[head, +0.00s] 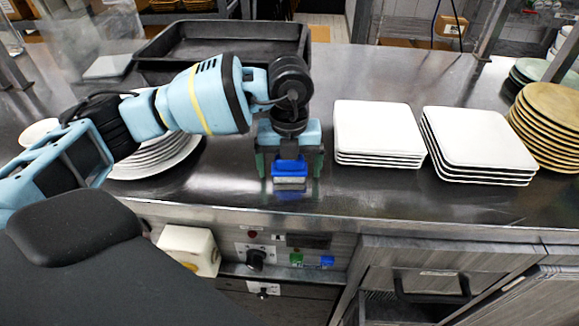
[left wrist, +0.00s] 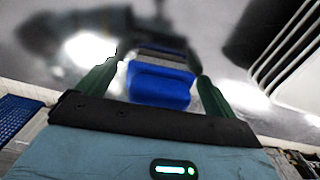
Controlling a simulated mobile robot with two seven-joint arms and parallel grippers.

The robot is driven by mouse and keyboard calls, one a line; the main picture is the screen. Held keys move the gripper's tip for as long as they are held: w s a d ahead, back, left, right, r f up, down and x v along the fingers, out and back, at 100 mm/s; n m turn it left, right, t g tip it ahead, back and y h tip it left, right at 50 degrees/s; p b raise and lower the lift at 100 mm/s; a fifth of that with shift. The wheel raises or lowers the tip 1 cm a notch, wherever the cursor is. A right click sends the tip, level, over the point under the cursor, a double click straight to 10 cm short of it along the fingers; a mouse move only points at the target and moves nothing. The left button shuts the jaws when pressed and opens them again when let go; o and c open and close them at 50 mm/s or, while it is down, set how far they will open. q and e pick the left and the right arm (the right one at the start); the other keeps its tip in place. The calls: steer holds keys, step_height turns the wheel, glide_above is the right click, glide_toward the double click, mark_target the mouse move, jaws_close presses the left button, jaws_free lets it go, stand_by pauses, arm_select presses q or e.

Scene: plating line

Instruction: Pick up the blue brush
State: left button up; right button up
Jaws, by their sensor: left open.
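The blue brush (head: 289,170) sits on the steel counter near its front edge, in the middle of the head view. Its blue top and a paler lower part show. My left gripper (head: 290,171) is over it, pointing down, with its green fingers apart on either side of the brush. In the left wrist view the brush (left wrist: 160,86) lies between the two open fingers (left wrist: 156,88), with a small gap visible on each side. My right gripper is not in view.
Square white plates stand in two stacks (head: 378,128) (head: 478,138) to the right. Round white plates (head: 160,158) are stacked at left, partly behind my arm. A black tray (head: 225,40) lies behind. Brown plates (head: 548,125) stand at far right. The counter's front edge (head: 400,225) is close.

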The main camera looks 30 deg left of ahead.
arm_select(q)
steer(key=shift+c, duration=0.4)
steer(key=c, duration=1)
steer(key=shift+r, duration=0.2)
steer(key=shift+r, duration=0.55)
step_height(320, 180, up, 2)
steer(key=shift+r, duration=0.2)
steer(key=s+d, duration=0.1)
steer(key=s, duration=0.4)
steer(key=s+d, duration=0.2)
steer(key=s, duration=0.3)
steer(key=s+d+r, duration=0.1)
steer(key=s, duration=0.4)
steer(key=shift+s+d+r, duration=0.1)
steer(key=shift+s+d, duration=0.05)
steer(key=shift+d, duration=0.25)
